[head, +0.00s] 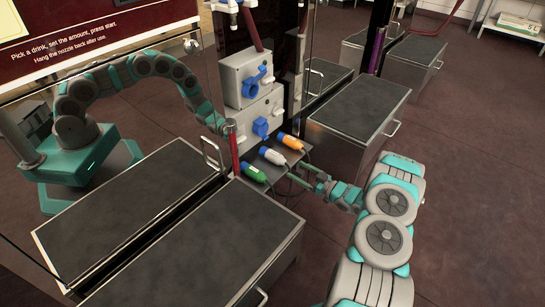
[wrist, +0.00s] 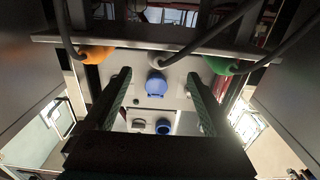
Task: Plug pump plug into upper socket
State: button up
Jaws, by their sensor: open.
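I cannot tell which is the pump plug. Above them are two grey boxes, with a blue upper socket (head: 252,85) and a blue lower socket (head: 260,127). My gripper (head: 302,173) is open, just in front of the shelf. The wrist view looks inverted: the orange plug (wrist: 96,55) and green plug (wrist: 218,65) flank the open fingers.
Steel cabinets with dark tops stand left (head: 220,240) and right (head: 360,115) of the shelf. Grey cables (wrist: 195,48) hang from the plugs in front of the shelf. A mirror-like panel at left reflects my arm.

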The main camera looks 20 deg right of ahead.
aim_at(285, 163)
jog(key=shift+b+x, duration=0.8)
jog(key=shift+x, duration=3.65)
grip_shut()
jog(key=shift+p+v, duration=0.8)
jog(key=shift+v, duration=2.2)
jog(key=shift+r, duration=0.15)
